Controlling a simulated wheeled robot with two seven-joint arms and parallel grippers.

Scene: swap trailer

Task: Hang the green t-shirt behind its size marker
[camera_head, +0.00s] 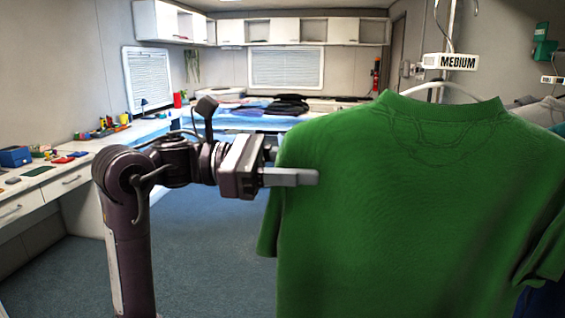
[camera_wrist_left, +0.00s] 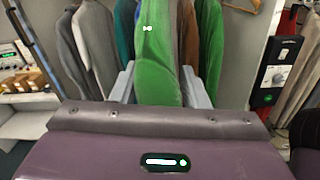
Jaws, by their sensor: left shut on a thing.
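The green t-shirt (camera_head: 390,215) hangs upright on a white hanger (camera_head: 440,88) and fills the right of the head view. My left gripper (camera_head: 300,177) reaches in from the left at its side edge. In the left wrist view, the green cloth (camera_wrist_left: 158,50) lies between the two fingers of my left gripper (camera_wrist_left: 158,80), which is shut on it. A white size marker reading MEDIUM (camera_head: 450,62) is above the shirt's collar. What the hanger's hook rests on is hidden. My right gripper is not in view.
Other garments, including a grey one (camera_wrist_left: 92,45) and a brown one (camera_wrist_left: 188,45), hang behind the shirt. Another marker (camera_head: 552,79) is cut off at the right edge. A counter (camera_head: 60,175) with small items runs along the left wall. The blue floor (camera_head: 205,245) is clear.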

